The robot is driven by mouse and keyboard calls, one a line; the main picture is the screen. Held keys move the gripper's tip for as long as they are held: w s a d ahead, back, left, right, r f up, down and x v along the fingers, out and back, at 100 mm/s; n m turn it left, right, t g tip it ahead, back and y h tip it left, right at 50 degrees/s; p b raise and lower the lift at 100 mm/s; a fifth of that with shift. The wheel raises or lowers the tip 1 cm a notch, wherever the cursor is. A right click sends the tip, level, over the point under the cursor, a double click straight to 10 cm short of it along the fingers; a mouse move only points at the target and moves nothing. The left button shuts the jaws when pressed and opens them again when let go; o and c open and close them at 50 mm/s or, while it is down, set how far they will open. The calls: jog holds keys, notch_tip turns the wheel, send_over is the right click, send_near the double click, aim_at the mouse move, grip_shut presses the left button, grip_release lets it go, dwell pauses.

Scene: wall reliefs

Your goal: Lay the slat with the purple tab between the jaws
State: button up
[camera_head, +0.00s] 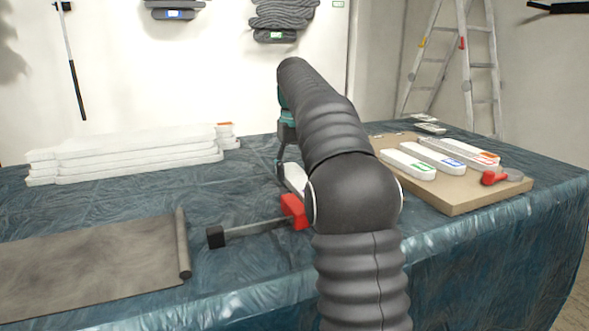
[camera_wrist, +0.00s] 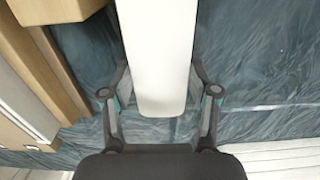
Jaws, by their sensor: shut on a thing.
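My gripper (camera_head: 284,165) is out over the table, partly hidden by my arm. It is shut on a white slat (camera_wrist: 155,50), whose rounded near end shows between the fingers in the wrist view. In the head view part of this slat (camera_head: 295,178) shows beside my arm. No purple tab is visible on it. The bar clamp with a red jaw (camera_head: 293,211) and a black jaw (camera_head: 215,237) lies on the table, just in front of the slat in the picture; my arm hides what is to its right. I cannot tell whether the slat touches it.
A board (camera_head: 455,207) at right bears slats with green (camera_head: 407,165), blue (camera_head: 440,155) and orange-red tabs, plus a red-handled tool (camera_head: 495,178). White stacked pieces (camera_head: 140,155) lie at back left. A grey mat (camera_head: 90,265) lies front left, partly rolled.

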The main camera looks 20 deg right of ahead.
jog(key=shift+f+b, duration=0.45)
jog(key=shift+f, duration=0.35)
jog(key=o, duration=1.3)
jog(key=shift+r, duration=3.7)
